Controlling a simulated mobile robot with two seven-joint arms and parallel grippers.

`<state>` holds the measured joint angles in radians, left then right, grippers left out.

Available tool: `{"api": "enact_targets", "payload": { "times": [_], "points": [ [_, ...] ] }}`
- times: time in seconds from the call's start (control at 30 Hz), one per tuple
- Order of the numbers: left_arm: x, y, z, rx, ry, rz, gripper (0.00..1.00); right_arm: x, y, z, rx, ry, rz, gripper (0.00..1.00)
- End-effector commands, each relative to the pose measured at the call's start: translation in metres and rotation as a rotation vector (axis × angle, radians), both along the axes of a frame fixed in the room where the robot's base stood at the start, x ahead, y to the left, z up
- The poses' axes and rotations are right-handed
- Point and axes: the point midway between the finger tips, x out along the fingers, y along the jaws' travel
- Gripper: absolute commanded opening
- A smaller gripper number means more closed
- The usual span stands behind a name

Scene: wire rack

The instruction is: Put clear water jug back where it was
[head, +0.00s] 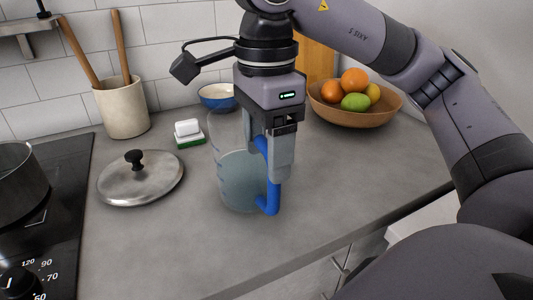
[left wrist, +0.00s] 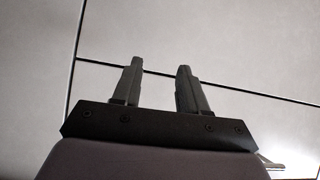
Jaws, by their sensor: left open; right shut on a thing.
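The clear water jug (head: 238,178) is upright in the middle of the grey counter in the head view, with bluish water in its lower part. Its blue handle (head: 272,200) faces right. My right gripper (head: 279,172) points down from above and is shut on the handle. I cannot tell whether the jug's base touches the counter. My left gripper (left wrist: 157,85) shows only in the left wrist view, open and empty in front of pale panels with dark seams.
A steel lid (head: 141,180) lies left of the jug, beside the stove (head: 45,235) with a dark pot (head: 20,185). Behind are a utensil crock (head: 122,107), a sponge (head: 189,142), a blue bowl (head: 217,97) and a fruit bowl (head: 385,112). The front counter (head: 150,250) is clear.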

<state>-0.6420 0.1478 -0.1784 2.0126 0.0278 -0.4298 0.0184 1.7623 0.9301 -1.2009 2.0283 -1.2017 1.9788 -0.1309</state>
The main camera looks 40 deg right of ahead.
Motion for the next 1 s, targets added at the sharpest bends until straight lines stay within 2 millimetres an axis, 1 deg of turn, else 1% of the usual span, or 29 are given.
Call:
{"api": "enact_targets", "payload": {
  "times": [0.07,0.27,0.4,0.43,0.47,0.5,0.83,0.93,1.0],
  "points": [
    [0.001,0.000,-0.001,0.000,0.001,0.000,0.43,0.000,0.000,-0.005,0.002,-0.004,0.000,0.00],
    [0.001,0.000,0.001,0.000,0.000,0.000,0.43,0.000,0.000,-0.004,0.002,-0.005,0.000,0.00],
    [0.001,0.000,-0.003,-0.001,-0.001,0.001,0.43,0.000,0.000,-0.008,0.002,-0.004,0.000,0.00],
    [0.002,0.000,-0.002,-0.001,-0.002,0.001,0.43,0.000,0.000,-0.009,0.001,0.000,0.001,0.70],
    [0.002,0.000,-0.002,-0.001,-0.001,0.001,0.43,0.000,0.000,-0.008,0.001,0.000,0.000,0.80],
    [0.002,0.000,-0.001,-0.001,-0.001,0.001,0.43,0.000,0.000,-0.008,0.001,0.000,0.001,0.92],
    [0.002,0.000,0.001,-0.002,-0.004,0.001,0.43,0.000,0.000,-0.006,0.001,0.000,0.000,0.92],
    [0.003,0.000,0.006,-0.002,-0.008,0.000,0.43,0.000,0.000,0.001,0.001,-0.002,0.000,0.92],
    [0.003,0.000,0.009,-0.001,-0.013,0.000,0.43,0.001,0.000,0.012,0.001,-0.004,0.000,0.92]
  ]
}}
